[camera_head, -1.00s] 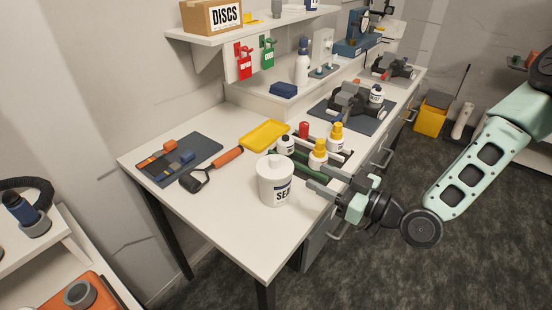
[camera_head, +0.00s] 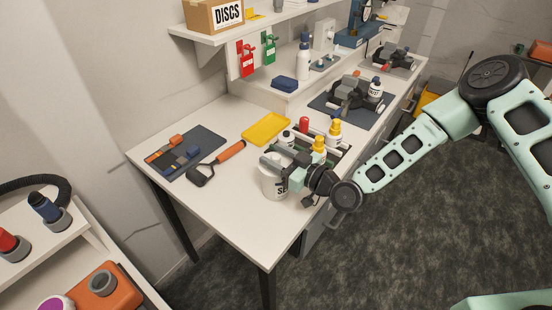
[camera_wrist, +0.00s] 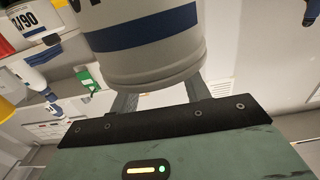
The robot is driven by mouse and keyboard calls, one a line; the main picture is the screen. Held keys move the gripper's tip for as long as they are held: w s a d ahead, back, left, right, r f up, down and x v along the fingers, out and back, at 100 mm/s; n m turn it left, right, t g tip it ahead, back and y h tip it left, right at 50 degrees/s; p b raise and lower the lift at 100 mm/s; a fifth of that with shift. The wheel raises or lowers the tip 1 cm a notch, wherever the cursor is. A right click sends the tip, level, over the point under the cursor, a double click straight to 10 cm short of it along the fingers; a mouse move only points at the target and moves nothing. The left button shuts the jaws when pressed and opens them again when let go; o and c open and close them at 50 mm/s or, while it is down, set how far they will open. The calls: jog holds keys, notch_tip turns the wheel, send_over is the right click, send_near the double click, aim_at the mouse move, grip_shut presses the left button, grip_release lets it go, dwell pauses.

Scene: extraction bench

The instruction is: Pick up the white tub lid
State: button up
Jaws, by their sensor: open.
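The white tub (camera_head: 271,184) with dark lettering stands on the bench near its front edge. Its lid is mostly hidden behind my gripper in the head view. My gripper (camera_head: 273,160) is open at the tub's upper part, its fingers pointing left across it. In the wrist view the tub (camera_wrist: 150,45), with its blue band, fills the upper middle, close in front of the fingers. I cannot tell whether the fingers touch the tub or lid.
Small bottles, one with a yellow cap (camera_head: 334,132), stand just behind my gripper. A yellow tray (camera_head: 266,129), an orange-handled tool (camera_head: 229,151) and a dark mat (camera_head: 210,143) lie farther left. The bench's front left is clear.

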jog(key=shift+w+a, duration=0.1)
jog(key=c, duration=1)
jog(key=shift+r, duration=0.1)
